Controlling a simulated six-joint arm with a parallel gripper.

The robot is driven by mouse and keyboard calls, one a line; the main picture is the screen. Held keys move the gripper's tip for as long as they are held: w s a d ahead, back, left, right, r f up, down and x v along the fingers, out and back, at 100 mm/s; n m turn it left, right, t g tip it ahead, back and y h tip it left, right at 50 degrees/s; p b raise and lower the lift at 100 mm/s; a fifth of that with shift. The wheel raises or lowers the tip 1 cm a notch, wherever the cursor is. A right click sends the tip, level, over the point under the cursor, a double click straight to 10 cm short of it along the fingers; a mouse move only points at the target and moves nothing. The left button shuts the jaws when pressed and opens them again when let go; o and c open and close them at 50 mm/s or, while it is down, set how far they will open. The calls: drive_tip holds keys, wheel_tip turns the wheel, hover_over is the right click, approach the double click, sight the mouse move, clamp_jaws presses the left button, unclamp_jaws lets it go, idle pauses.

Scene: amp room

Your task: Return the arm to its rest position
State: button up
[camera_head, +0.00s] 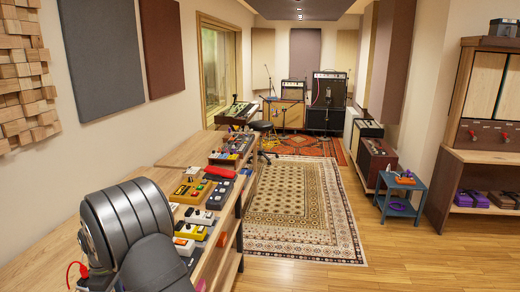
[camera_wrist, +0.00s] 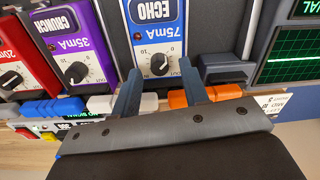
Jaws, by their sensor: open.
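My gripper (camera_wrist: 160,76) shows in the wrist view with its two fingers apart and nothing held between them. The fingertips point at the lower part of a blue pedal marked ECHO (camera_wrist: 155,35). Whether they touch it I cannot tell. In the head view my dark, ribbed arm fills the lower left over the wooden bench (camera_head: 190,150); the gripper itself is hidden there.
A purple CRUNCH pedal (camera_wrist: 78,50) and a red pedal (camera_wrist: 15,75) stand left of the blue one. A green-trace screen (camera_wrist: 290,60) is at right. Blue, white and orange blocks sit below. Several pedals, including a yellow one (camera_head: 190,191), crowd the bench. The patterned rug (camera_head: 300,205) is clear.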

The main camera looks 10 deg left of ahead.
drive_tip(key=shift+f, duration=0.45)
drive_tip(key=shift+r, duration=0.1)
